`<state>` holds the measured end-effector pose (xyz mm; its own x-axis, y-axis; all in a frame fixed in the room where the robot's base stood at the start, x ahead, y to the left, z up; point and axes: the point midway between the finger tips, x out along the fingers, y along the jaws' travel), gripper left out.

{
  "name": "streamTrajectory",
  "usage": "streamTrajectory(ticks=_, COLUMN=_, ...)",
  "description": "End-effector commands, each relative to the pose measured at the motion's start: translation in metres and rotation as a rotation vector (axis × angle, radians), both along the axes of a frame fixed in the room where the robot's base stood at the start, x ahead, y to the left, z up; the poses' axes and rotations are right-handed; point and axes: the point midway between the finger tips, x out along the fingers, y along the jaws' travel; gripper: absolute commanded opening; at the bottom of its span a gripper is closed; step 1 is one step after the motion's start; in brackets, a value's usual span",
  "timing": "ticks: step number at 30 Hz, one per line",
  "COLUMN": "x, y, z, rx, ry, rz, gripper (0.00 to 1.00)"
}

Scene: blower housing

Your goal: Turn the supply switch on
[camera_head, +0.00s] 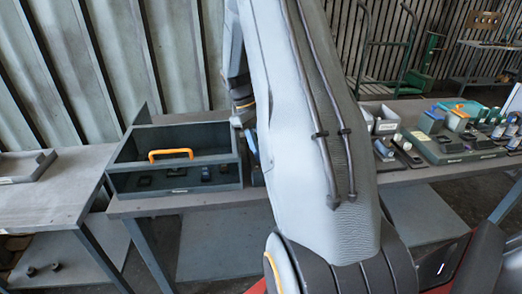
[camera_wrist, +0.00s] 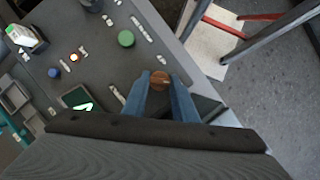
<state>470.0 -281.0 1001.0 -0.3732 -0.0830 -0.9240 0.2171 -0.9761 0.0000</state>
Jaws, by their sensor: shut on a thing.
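In the wrist view my gripper (camera_wrist: 160,83) has its two blue fingers closed on a small round brown knob (camera_wrist: 160,78) near the edge of a grey panel (camera_wrist: 108,62). I cannot read the label strips, so whether this knob is the supply switch is not certain. In the head view my gripper (camera_head: 251,145) is mostly hidden behind my own arm, just right of a dark grey open box (camera_head: 122,181) with an orange handle (camera_head: 171,153).
The panel also has a green round button (camera_wrist: 126,38), a blue button (camera_wrist: 54,72), a lit orange lamp (camera_wrist: 74,57) and a small screen (camera_wrist: 78,98). On the bench right of my arm is a green board (camera_head: 450,150) with several parts. A tray (camera_head: 25,167) lies on the left table.

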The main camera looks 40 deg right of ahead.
Motion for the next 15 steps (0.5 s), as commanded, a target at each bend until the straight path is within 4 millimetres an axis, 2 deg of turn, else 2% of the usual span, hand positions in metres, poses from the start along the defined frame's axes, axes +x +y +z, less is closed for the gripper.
streamTrajectory(ticks=3, x=-0.0001, y=-0.0004, z=0.0002, rx=-0.001, ry=0.000, rz=0.000, gripper=0.03)
streamTrajectory(ticks=4, x=-0.0002, y=-0.0005, z=0.0001, rx=-0.001, ry=0.000, rz=0.000, gripper=0.30)
streamTrajectory(ticks=6, x=-0.0002, y=-0.0004, z=0.0001, rx=-0.001, ry=0.000, rz=0.000, gripper=0.42)
streamTrajectory(ticks=15, x=0.0004, y=0.0002, z=0.0005, rx=-0.001, ry=0.000, rz=0.001, gripper=0.44)
